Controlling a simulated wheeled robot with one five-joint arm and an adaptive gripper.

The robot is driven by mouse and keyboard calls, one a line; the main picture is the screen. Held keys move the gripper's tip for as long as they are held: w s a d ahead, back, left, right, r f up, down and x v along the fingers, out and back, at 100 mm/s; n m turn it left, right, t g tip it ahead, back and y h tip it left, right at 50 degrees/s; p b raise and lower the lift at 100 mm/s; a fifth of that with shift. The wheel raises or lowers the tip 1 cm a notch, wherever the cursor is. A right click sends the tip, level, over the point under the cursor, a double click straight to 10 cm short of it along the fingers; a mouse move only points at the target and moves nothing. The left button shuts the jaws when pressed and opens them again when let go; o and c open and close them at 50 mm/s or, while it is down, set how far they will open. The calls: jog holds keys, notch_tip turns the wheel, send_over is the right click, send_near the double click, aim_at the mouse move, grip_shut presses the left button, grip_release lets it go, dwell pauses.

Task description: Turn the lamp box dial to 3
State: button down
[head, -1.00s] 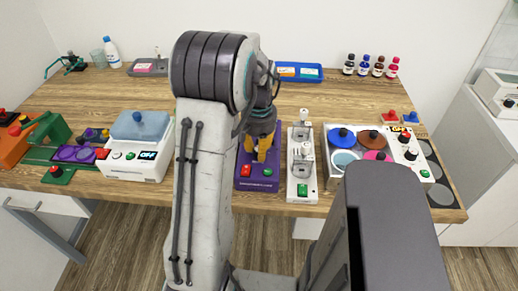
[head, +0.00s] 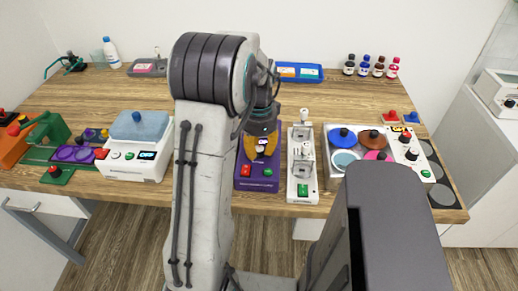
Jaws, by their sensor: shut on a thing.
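A purple box (head: 256,184) with a red button and a green button on its front part stands near the table's front edge. It is the box under my gripper, and I take it for the lamp box; its lettering is too small to read. My gripper (head: 260,148) points down over its back part. The yellow fingers are on either side of a small pale dial (head: 260,149) and are shut on it. The dial's marks, pointer and setting cannot be made out. My arm covers the area to the left of the box.
A white device (head: 302,165) with a green button stands close on the right. Further right is a tray with coloured lids (head: 341,137). A white box with a blue-grey top (head: 140,126) stands to the left. The wooden table (head: 120,88) is mostly clear behind.

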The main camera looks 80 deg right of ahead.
aim_at(259, 149)
jog(key=m, duration=0.7)
jog(key=shift+a+f, duration=0.1)
jog(key=m, duration=0.6)
jog(key=shift+m, duration=0.4)
jog(key=c, duration=0.9)
grip_release()
notch_tip(259, 149, up, 12)
jog(key=shift+r, duration=0.1)
dwell(0.9)
